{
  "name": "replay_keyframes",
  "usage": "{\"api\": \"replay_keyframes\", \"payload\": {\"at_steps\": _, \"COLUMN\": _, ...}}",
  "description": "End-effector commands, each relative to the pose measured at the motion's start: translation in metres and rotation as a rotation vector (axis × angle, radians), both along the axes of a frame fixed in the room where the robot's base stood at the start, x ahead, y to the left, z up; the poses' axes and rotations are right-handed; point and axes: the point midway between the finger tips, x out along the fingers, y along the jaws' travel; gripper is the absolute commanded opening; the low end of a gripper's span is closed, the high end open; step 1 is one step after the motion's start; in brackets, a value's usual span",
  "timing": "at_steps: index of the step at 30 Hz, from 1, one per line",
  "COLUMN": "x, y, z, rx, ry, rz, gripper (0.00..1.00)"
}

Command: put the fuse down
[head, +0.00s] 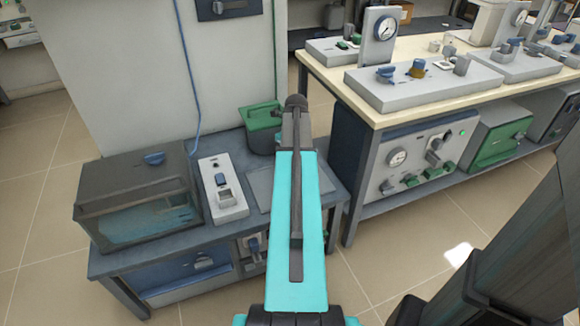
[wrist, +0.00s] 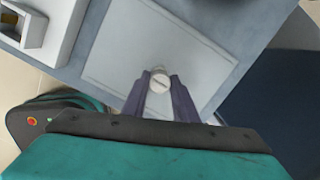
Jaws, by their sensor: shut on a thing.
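My gripper (wrist: 162,82) shows in the wrist view, its two dark fingers shut on the fuse (wrist: 160,79). The fuse shows as a small, round, pale end with a slot across it, between the fingertips. Its lower part is hidden from this camera. A flat light-grey mat (wrist: 130,45) on the bench lies beneath it in this view. I cannot tell whether the fuse touches the mat. In the head view the mat (head: 262,188) shows to the left of my teal arm, which hides the gripper and the fuse.
On the grey bench (head: 110,262), a white switch box (head: 226,203) stands left of the mat and a glass-fronted box (head: 140,200) further left. A green container (head: 260,138) stands behind the mat. A second table (head: 408,112) with gauges and instruments is at right.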

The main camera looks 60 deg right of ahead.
Motion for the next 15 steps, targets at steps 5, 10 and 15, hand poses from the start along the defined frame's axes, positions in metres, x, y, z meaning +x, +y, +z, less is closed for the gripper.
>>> {"api": "replay_keyframes", "payload": {"at_steps": 5, "x": 0.000, "y": 0.000, "z": 0.000, "rx": 0.000, "ry": 0.000, "rz": 0.000, "gripper": 0.02}}
{"api": "replay_keyframes", "payload": {"at_steps": 10, "x": 0.000, "y": 0.001, "z": -0.006, "rx": 0.000, "ry": 0.000, "rz": 0.001, "gripper": 0.02}}
{"api": "replay_keyframes", "payload": {"at_steps": 15, "x": 0.000, "y": 0.001, "z": -0.024, "rx": 0.001, "ry": 0.001, "rz": 0.001, "gripper": 0.02}}
